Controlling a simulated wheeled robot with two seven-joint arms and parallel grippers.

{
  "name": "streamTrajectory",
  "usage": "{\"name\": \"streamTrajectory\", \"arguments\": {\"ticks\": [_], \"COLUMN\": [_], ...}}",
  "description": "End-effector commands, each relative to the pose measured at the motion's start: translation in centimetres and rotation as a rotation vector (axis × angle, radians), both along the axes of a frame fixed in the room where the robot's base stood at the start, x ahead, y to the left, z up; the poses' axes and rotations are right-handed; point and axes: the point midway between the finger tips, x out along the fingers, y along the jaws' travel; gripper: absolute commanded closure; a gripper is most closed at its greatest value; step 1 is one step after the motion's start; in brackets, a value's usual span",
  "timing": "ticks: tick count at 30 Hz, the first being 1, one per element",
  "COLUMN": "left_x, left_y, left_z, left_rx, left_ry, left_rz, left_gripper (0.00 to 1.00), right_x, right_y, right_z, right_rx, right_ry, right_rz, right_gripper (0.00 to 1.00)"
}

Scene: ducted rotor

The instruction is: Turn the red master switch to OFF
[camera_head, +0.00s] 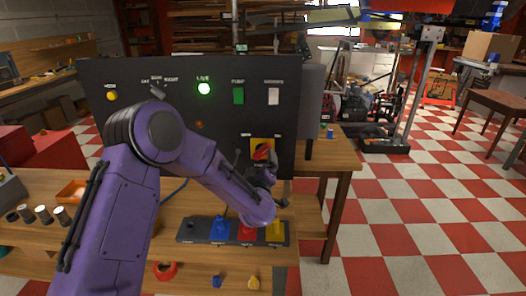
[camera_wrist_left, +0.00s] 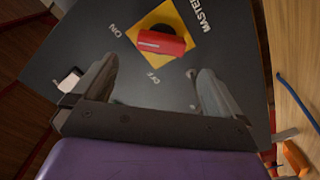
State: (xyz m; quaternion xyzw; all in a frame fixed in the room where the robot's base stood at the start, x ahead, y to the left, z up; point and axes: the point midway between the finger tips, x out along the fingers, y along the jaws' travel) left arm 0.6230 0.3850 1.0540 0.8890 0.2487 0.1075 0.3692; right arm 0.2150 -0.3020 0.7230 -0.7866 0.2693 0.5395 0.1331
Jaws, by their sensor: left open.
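The red master switch (camera_head: 262,153) sits on a yellow square plate (camera_head: 262,143) low on the right side of the black panel. In the left wrist view the red switch handle (camera_wrist_left: 162,42) lies roughly crosswise on its yellow plate (camera_wrist_left: 182,18), with a white mark along its face. The ON label (camera_wrist_left: 116,30) is left of the plate and the OFF label (camera_wrist_left: 153,77) is below it. My left gripper (camera_wrist_left: 158,78) is open, its two fingers apart and short of the handle, with nothing between them. In the head view my purple arm partly hides the panel. My right gripper is not seen.
The black panel (camera_head: 130,80) carries a lit green lamp (camera_head: 204,88), a yellow lamp (camera_head: 111,96), a green switch (camera_head: 238,95) and a white switch (camera_head: 273,96). A dark tray (camera_head: 190,235) with coloured blocks lies on the wooden bench below. Checkered floor is open at right.

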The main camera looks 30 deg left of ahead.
Motion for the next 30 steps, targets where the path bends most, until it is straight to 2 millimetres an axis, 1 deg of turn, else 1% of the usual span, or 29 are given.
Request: {"name": "streamTrajectory", "arguments": {"ticks": [1,3,6,9,13,20,21,23,24,25,30], "left_x": [1.0,2.4,4.1,5.2,5.9,5.9,5.9,5.9,5.9,5.9,5.9], "left_y": [0.6,1.5,2.6,3.2,3.8,3.9,3.9,3.9,3.9,3.9,3.8], "left_z": [0.3,0.3,0.2,0.1,0.0,-0.1,-0.1,-0.1,-0.1,-0.1,-0.1], "left_rx": [-0.001,-0.001,-0.001,-0.001,-0.001,0.000,0.000,0.000,0.000,0.000,-0.003], "left_ry": [0.001,0.001,0.003,0.002,0.003,0.003,0.003,0.003,0.003,0.003,0.002], "left_rz": [0.001,0.001,0.001,0.001,0.001,0.001,0.001,0.001,0.001,0.001,0.001], "left_gripper": [0.00,0.00,0.00,0.00,0.00,0.00,0.13,0.33,0.46,0.52,0.52], "right_x": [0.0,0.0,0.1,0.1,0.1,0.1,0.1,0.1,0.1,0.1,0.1], "right_y": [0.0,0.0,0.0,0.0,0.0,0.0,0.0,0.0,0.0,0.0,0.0], "right_z": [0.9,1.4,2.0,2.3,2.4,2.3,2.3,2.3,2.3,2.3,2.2], "right_rx": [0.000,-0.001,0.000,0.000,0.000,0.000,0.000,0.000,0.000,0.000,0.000], "right_ry": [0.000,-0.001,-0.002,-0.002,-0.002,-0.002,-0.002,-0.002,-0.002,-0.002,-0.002], "right_rz": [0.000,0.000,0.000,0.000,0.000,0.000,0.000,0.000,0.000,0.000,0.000], "right_gripper": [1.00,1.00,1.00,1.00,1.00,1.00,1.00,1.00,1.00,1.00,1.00]}}
